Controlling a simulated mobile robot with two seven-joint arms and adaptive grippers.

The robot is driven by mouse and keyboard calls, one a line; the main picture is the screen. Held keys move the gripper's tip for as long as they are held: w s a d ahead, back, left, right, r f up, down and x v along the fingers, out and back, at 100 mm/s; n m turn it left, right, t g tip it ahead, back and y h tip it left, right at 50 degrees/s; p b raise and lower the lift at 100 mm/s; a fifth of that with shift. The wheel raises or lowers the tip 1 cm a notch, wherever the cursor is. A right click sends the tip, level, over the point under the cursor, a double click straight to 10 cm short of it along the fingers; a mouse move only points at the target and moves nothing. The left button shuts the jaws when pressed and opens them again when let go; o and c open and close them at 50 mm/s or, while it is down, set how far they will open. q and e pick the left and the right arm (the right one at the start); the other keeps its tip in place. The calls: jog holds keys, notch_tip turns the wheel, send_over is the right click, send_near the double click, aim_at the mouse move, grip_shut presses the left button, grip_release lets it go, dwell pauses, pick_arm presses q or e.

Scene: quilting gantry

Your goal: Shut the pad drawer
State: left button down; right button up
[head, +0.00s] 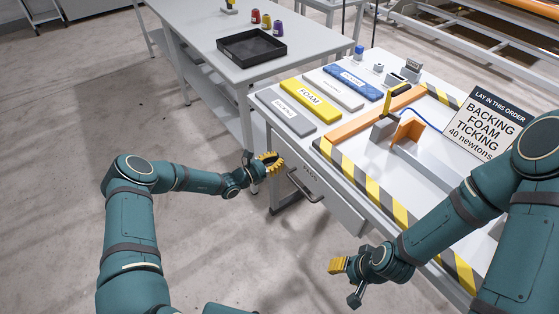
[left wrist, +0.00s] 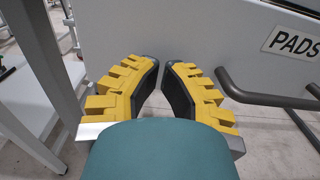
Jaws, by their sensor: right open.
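The pad drawer (head: 336,203) is in the near side of the white work table, with a dark bar handle (head: 305,188) on its front. In the left wrist view its pale front (left wrist: 180,25) fills the top, with a PADS label (left wrist: 292,43) and the handle (left wrist: 265,95) at the right. How far the drawer stands out is hard to judge. My left gripper (head: 271,162) is close to the drawer's left end, left of the handle. Its yellow fingers (left wrist: 162,66) hold nothing, with a narrow gap at the tips. My right gripper (head: 346,280) is open, low before the table.
The work table carries a FOAM pad (head: 310,98), other pads, a striped frame (head: 368,187) and a lay-order sign (head: 487,125). A second table (head: 209,39) with a black tray (head: 251,49) stands behind. The floor (head: 235,235) between my arms is clear.

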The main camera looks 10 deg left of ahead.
pick_arm(q)
jog(key=p+v, duration=0.1)
jog(key=v, duration=1.1)
pick_arm(e)
jog(key=shift+s+a+r, duration=0.25)
jog(key=shift+s+r, duration=0.4)
jog(key=shift+r, duration=0.2)
pick_arm(q)
jog(key=s+d+f+m+g, duration=0.3)
jog(key=s+d+m+g, duration=0.85)
jog(key=s+d, duration=0.25)
jog(key=s+r+m+y, duration=0.3)
jog(key=s+m+y, duration=0.5)
jog(key=s+m, duration=0.4)
jog(key=shift+r+m, duration=0.3)
jog(key=shift+m, duration=0.95)
jog(key=shift+w+d, duration=0.1)
jog(key=shift+d, duration=0.05)
pick_arm(e)
jog(key=shift+d, duration=0.15)
